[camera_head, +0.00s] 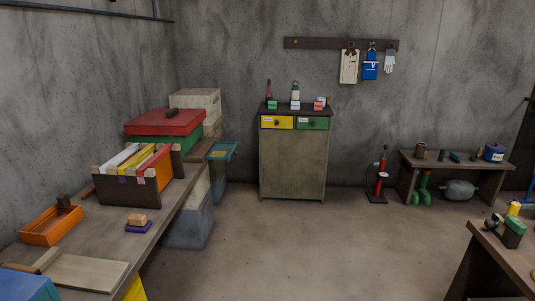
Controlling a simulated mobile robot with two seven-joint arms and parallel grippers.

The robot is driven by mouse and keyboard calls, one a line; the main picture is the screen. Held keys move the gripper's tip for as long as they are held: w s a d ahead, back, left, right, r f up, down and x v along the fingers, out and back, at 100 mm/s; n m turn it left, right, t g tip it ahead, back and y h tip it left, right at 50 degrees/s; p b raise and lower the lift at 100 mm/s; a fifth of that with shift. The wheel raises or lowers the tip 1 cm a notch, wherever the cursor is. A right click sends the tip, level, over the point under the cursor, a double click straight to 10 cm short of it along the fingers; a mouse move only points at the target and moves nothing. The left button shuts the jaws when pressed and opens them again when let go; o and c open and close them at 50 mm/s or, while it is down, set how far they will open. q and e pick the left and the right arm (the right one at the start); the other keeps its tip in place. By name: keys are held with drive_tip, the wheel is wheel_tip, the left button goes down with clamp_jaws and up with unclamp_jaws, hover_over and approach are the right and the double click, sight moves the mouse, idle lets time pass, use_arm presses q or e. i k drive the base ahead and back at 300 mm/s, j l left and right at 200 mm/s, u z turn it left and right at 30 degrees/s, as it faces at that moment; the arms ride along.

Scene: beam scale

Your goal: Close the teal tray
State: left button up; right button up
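The teal tray (233,152) is at the far end of the left workbench. It looks pulled out toward the right, past the bench edge, with a yellowish patch showing inside it. What it slides into is mostly hidden behind the bench and the red-lidded box. Neither of my grippers shows in the head view.
The workbench (165,230) along the left holds a red-lidded box (165,122), a crate of binders (125,193), an orange tray (52,226) and a board (88,271). A cabinet (292,163) stands at the back wall. The middle floor is clear.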

sight(220, 150)
drive_tip(key=i+u, duration=0.15)
drive_tip(key=i, duration=0.3)
drive_tip(key=i+l+u, duration=0.15)
drive_tip(key=i, duration=0.25)
drive_tip(key=i+l+u, duration=0.1)
drive_tip(key=i, duration=0.3)
drive_tip(key=i+u, duration=0.2)
drive_tip(key=u, duration=0.2)
drive_tip(key=i+l+u, duration=0.2)
drive_tip(key=u, duration=0.25)
drive_tip(key=i+l+u, duration=0.15)
drive_tip(key=i+l, duration=0.25)
drive_tip(key=i+l+u, duration=0.15)
drive_tip(key=i+l, duration=0.2)
drive_tip(key=l, duration=0.2)
drive_tip(key=i+l, duration=0.45)
drive_tip(key=l, duration=0.15)
